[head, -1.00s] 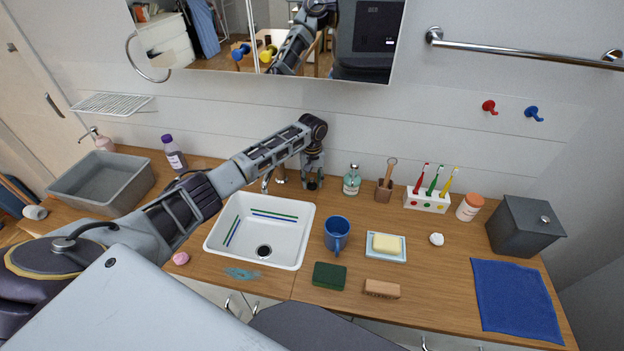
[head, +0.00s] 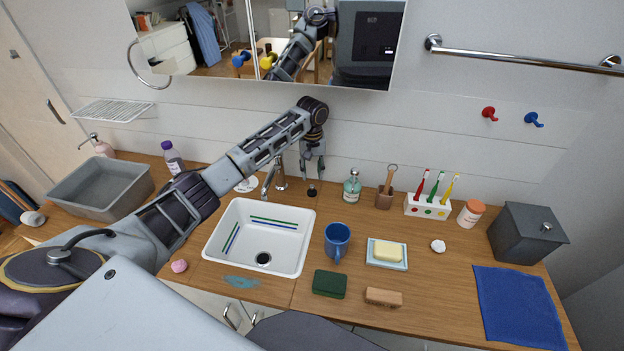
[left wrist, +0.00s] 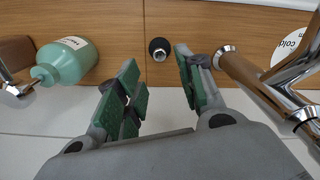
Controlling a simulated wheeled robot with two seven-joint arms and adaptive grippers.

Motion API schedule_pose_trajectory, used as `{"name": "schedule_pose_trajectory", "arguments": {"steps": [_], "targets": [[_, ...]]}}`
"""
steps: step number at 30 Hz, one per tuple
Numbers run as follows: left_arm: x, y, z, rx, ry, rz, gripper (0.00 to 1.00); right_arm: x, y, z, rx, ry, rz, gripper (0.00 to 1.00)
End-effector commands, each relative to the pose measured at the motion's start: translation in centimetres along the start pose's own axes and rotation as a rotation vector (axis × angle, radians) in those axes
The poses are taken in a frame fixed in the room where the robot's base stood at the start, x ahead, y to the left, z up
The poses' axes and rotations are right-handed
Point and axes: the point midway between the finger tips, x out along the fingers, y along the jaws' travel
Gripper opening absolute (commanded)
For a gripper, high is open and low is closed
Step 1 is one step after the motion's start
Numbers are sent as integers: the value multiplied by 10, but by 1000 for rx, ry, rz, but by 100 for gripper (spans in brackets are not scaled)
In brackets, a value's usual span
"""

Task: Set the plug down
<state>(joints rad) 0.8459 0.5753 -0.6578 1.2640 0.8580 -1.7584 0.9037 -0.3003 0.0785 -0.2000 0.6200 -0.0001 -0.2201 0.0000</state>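The plug (head: 312,191), small, black and round, stands on the wooden counter behind the sink's right corner. In the left wrist view the plug (left wrist: 158,47) shows from above with a pale metallic spot, just beyond and between the fingertips. My left gripper (head: 313,174) hangs above the plug, pointing down. Its green-padded fingers (left wrist: 160,85) are spread apart with nothing between them, and no contact with the plug shows. The white sink (head: 215,240) is in front and to the left, with its dark drain (head: 264,259). My right gripper is not in view.
The chrome tap (head: 279,178) stands close left of my gripper. A green bottle (head: 352,186) and a brush holder (head: 384,197) stand to the right. A blue mug (head: 337,240) is in front. The mirror (head: 225,75) hangs above.

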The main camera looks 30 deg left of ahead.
Motion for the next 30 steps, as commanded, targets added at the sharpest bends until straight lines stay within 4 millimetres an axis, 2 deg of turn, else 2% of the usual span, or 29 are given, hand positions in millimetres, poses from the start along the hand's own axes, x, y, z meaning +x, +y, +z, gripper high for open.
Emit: {"name": "schedule_pose_trajectory", "arguments": {"steps": [6, 12, 30], "targets": [[-29, 0, 0, 0, 1, 1, 38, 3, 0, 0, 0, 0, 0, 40], [-42, 0, 0, 0, 0, 0, 38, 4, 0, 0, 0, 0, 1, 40], [-44, 0, 0, 0, 0, 0, 38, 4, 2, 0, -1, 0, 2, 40]]}}
